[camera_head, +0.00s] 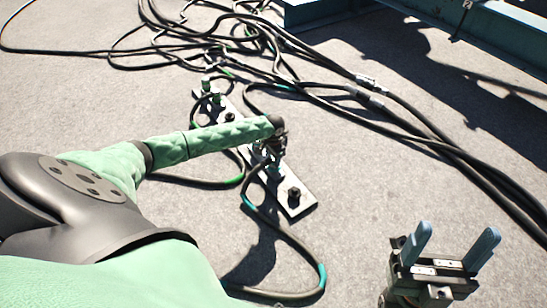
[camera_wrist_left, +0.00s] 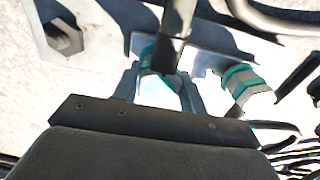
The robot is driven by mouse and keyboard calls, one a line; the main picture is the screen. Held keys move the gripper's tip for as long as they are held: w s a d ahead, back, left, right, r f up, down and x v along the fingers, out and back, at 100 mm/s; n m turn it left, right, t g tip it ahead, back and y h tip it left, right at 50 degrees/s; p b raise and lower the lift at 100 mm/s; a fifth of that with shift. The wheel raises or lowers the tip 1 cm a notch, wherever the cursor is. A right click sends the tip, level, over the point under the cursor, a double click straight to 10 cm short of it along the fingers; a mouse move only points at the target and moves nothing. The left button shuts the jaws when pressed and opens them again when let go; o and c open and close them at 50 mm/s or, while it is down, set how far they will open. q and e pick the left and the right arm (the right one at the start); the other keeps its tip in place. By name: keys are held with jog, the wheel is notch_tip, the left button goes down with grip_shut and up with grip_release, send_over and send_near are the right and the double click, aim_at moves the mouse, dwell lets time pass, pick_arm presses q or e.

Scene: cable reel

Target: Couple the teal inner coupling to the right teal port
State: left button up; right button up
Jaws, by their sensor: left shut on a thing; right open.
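My left gripper (camera_head: 272,150) is over the right part of the metal plate (camera_head: 303,207). In the left wrist view its two fingers (camera_wrist_left: 160,90) are shut on a teal-banded coupling (camera_wrist_left: 157,88), with a dark cable (camera_wrist_left: 178,22) in front of it. A second teal-banded fitting (camera_wrist_left: 245,85) lies just right of the fingers; I cannot tell whether it is a port or another coupling. Whether the held coupling touches a port is hidden by the gripper and cable. My right gripper (camera_head: 456,242) is open and empty, over bare ground at lower right.
Dark bolts stand on the plate, one near its right end (camera_head: 293,194); a hex nut (camera_wrist_left: 64,38) shows in the wrist view. A teal-marked cable (camera_head: 290,238) loops in front of the plate. Many tangled black cables (camera_head: 400,115) lie behind and right. A blue-green beam (camera_head: 500,40) crosses top right.

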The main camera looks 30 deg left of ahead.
pick_arm(q)
jog(key=shift+p, duration=0.7)
dwell(0.3)
jog(key=shift+f, duration=0.4)
dwell(0.4)
jog(key=o, duration=1.2)
